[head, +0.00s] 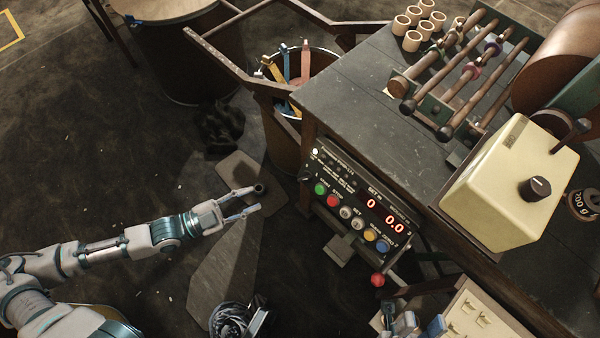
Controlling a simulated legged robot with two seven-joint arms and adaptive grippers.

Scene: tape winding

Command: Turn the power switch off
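The control panel (362,196) hangs under the bench's front edge, with lit red digits and a row of coloured buttons. A small toggle-like part (305,176) sits at its left end; I cannot read its label or tell if it is the power switch. The lit displays show 0 and 0.0. My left gripper (256,200) is open and empty, left of the panel and apart from it. My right gripper (412,318) is partly cut off at the bottom edge, below the panel; its fingertips appear apart, with nothing seen between them.
A red knob (377,280) hangs below the panel. A cream box with a black knob (535,188) and a rack of rods (470,70) stand on the bench (345,95). A bin of coloured strips (290,75) stands behind. The floor at left is mostly open.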

